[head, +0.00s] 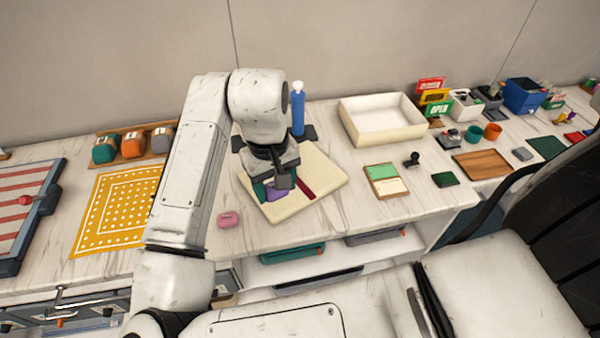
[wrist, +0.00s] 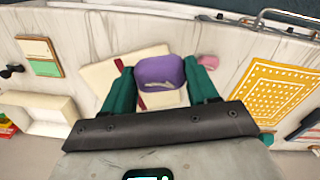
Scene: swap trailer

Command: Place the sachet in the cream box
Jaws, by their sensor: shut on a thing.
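A purple sachet (wrist: 160,73) sits between the green fingers of my gripper (wrist: 160,82) in the wrist view. My gripper is shut on it. The box (wrist: 66,127) also shows at the left of the wrist view.
The cream pad (head: 325,168) lies below my gripper. A blue bottle (head: 298,110) stands behind it. A pink item (head: 230,219) lies left of the pad. A green and cream card board (head: 386,181) lies in front of the box. Several small items stand to the right.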

